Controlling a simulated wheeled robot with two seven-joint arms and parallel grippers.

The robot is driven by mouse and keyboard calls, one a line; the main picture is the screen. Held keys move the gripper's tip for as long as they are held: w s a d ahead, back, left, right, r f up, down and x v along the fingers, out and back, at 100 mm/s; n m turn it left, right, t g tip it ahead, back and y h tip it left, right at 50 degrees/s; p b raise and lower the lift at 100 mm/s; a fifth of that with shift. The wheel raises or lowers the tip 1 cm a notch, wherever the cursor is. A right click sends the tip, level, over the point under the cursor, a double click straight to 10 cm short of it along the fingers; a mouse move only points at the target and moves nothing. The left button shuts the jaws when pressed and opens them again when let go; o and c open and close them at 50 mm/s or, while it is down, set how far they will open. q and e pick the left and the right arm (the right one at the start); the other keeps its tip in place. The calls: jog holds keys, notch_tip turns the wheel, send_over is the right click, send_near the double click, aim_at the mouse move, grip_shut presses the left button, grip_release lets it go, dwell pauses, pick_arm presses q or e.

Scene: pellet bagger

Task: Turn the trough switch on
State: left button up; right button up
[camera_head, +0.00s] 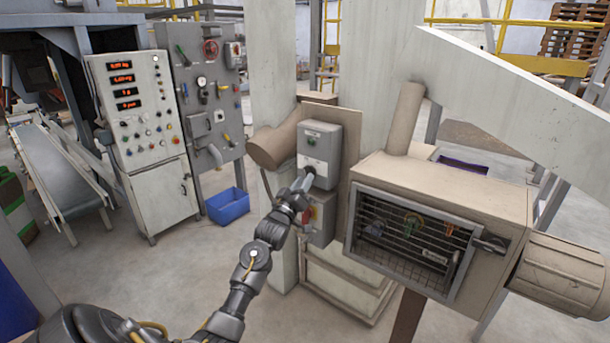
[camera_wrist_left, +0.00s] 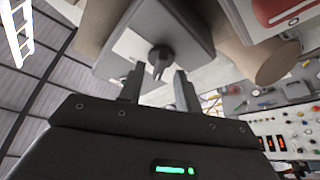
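A grey switch box (camera_head: 322,148) with a small green mark and a pale label is mounted on a brown board beside the trough machine. In the left wrist view, a dark rotary knob (camera_wrist_left: 160,57) stands out from the face of a grey box (camera_wrist_left: 185,28). My left gripper (camera_head: 305,181) is at the lower part of this box, its fingers pointing at it. In the left wrist view my gripper (camera_wrist_left: 157,82) is open, with the knob ahead between its fingertips, apparently not gripped. My right gripper is not in view.
A lower grey box with a red knob (camera_head: 308,213) sits just under the switch box. A beige housing with a grille (camera_head: 415,240) stands close on the right. A control cabinet (camera_head: 140,105), a blue bin (camera_head: 228,206) and a conveyor (camera_head: 65,175) stand left.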

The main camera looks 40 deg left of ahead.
pick_arm(q)
jog(key=shift+x, duration=0.9)
jog(key=shift+c, duration=0.2)
grip_shut()
